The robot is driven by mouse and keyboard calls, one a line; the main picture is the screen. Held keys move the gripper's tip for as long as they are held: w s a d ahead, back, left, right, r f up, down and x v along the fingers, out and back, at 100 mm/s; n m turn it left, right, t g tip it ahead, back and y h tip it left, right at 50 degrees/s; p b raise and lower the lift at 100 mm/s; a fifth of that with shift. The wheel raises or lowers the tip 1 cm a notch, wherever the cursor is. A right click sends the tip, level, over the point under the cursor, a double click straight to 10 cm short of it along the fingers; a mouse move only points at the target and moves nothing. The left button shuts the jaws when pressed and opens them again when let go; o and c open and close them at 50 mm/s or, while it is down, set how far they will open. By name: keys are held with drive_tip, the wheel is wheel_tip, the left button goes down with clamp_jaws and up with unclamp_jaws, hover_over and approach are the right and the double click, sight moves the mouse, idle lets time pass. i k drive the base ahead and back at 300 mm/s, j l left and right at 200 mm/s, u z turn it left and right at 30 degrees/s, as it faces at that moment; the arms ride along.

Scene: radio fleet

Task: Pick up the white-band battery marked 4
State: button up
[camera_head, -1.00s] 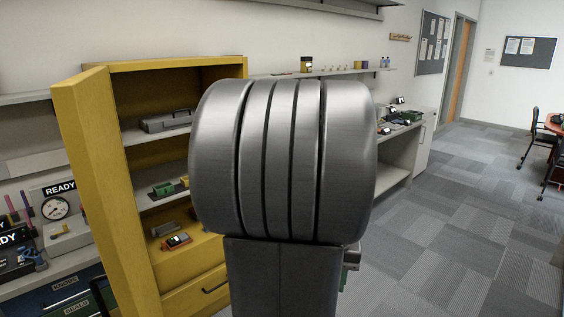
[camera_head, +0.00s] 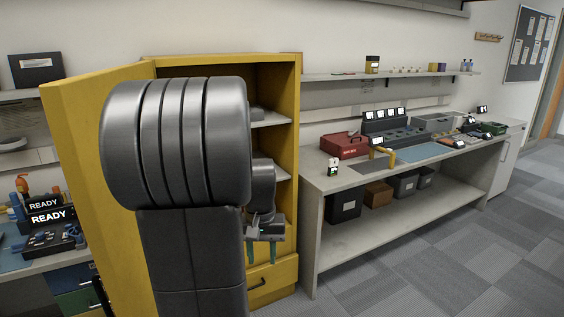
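No battery with a readable 4 can be made out in this view. A small upright object with white and dark parts (camera_head: 333,167) stands at the near left corner of the grey workbench (camera_head: 345,180); I cannot tell what it is. My gripper (camera_head: 262,252) hangs pointing down in front of the yellow cabinet (camera_head: 284,200), left of the workbench. Its two green-tipped fingers are apart, with nothing seen between them. My own arm hides most of the cabinet's inside.
The cabinet door (camera_head: 85,190) stands open at left. A red toolbox (camera_head: 345,145), a dark charger-like unit (camera_head: 388,125) and a blue mat (camera_head: 423,151) are on the workbench. Bins (camera_head: 343,204) sit on its lower shelf. The carpet (camera_head: 440,260) at right is clear.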

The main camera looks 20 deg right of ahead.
sight(333, 163)
drive_tip(key=i+l+u, duration=0.15)
drive_tip(key=l, duration=0.2)
drive_tip(key=i+l+u, duration=0.15)
drive_tip(key=l, duration=0.25)
drive_tip(key=i+l+u, duration=0.15)
drive_tip(key=l, duration=0.25)
drive_tip(key=i+l+u, duration=0.15)
drive_tip(key=l, duration=0.25)
drive_tip(key=i+l+u, duration=0.15)
drive_tip(key=l, duration=0.3)
drive_tip(key=i+l+u, duration=0.15)
drive_tip(key=l, duration=0.3)
drive_tip(key=i+l, duration=0.1)
drive_tip(key=l, duration=0.4)
drive_tip(key=i+l, duration=0.1)
drive_tip(key=l, duration=0.35)
drive_tip(key=i+l, duration=0.1)
drive_tip(key=l, duration=0.85)
drive_tip(key=i+l, duration=0.15)
drive_tip(key=l, duration=0.35)
